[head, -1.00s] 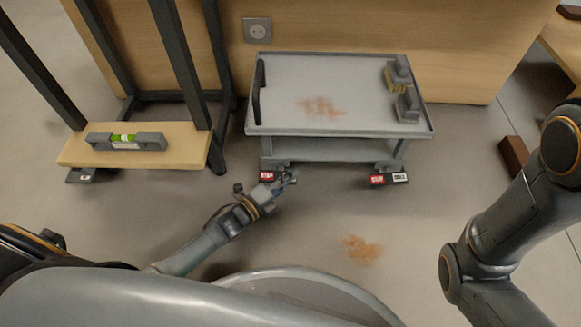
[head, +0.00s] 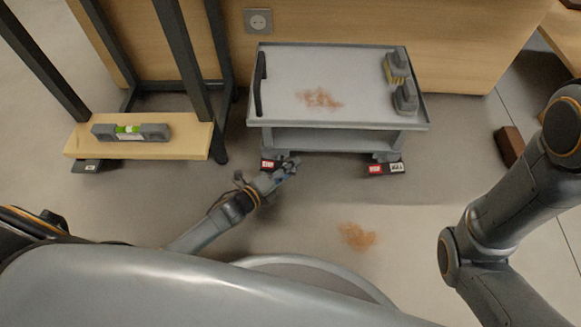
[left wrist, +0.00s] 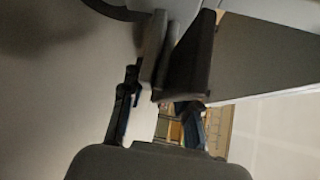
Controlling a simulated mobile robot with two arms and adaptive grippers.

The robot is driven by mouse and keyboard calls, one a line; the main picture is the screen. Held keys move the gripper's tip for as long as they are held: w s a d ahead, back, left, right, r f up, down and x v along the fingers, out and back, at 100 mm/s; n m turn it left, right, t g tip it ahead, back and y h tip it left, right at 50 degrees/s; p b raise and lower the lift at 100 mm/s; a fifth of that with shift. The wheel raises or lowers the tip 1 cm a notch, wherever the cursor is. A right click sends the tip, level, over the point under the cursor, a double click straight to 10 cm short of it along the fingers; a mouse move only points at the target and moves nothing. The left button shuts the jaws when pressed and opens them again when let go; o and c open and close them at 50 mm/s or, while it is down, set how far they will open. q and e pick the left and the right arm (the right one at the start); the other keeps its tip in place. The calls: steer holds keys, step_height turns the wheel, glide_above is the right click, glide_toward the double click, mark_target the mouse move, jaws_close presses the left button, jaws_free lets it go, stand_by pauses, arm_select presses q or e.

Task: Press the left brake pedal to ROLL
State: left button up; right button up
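The left brake pedal (head: 268,165) is a dark block low at the cart's front left, with a red label showing. Its right part is hidden behind my left gripper (head: 288,166), which is right at the pedal. In the left wrist view, my left gripper (left wrist: 160,98) has its fingers apart, with a dark block, apparently the pedal (left wrist: 188,62), just beyond and between them. I cannot tell whether they touch. The right brake pedal (head: 386,169) shows a red label and a white one. My right arm shows at the right, but its gripper is out of view.
A brown stain (head: 357,236) marks the open floor.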

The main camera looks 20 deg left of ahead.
arm_select(q)
steer(key=v, duration=1.2)
steer(key=shift+r, duration=0.1)
